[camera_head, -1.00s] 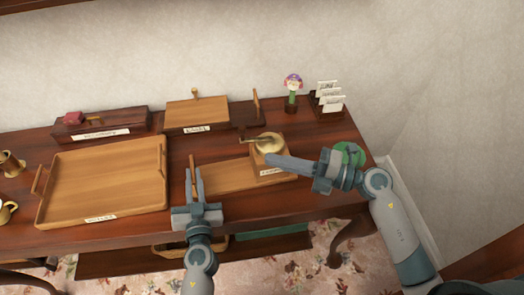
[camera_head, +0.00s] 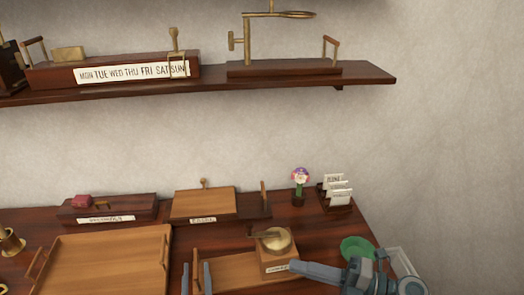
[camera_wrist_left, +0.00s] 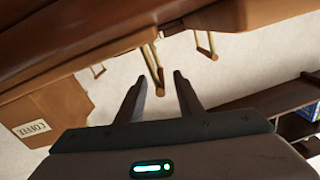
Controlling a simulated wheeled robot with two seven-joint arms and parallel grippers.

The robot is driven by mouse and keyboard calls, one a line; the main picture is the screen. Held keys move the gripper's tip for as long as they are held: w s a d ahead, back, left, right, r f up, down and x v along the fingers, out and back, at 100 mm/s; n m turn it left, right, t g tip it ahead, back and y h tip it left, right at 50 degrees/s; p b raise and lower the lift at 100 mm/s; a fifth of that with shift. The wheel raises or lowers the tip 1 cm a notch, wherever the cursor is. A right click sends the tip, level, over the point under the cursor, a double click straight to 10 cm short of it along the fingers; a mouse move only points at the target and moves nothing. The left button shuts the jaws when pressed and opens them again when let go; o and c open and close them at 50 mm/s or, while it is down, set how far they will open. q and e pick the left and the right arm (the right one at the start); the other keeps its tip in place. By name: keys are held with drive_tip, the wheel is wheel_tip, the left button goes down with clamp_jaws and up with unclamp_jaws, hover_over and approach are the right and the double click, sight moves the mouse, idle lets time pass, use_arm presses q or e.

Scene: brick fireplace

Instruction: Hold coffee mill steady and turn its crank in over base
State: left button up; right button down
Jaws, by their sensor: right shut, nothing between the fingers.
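The coffee mill (camera_head: 277,265) is a wooden box with a brass bowl on top. It stands at the right end of a flat wooden base (camera_head: 235,270). Its crank (camera_head: 265,234) points left over the base. My left gripper (camera_head: 197,268) is open at the base's left end, fingertips near an upright wooden handle there.
A large tray (camera_head: 105,265) lies left of the base. Behind are a wooden box (camera_head: 110,208), a slanted board (camera_head: 203,203), a flower pot (camera_head: 299,190) and a card rack (camera_head: 337,193). A green round thing (camera_head: 357,249) is beside my right gripper. A shelf (camera_head: 380,75) hangs above.

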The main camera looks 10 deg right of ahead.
use_arm(q)
drive_tip(key=shift+s, duration=0.1)
drive_tip(key=s, duration=1.2)
drive_tip(key=shift+d, duration=0.35)
drive_tip(key=shift+w, duration=0.1)
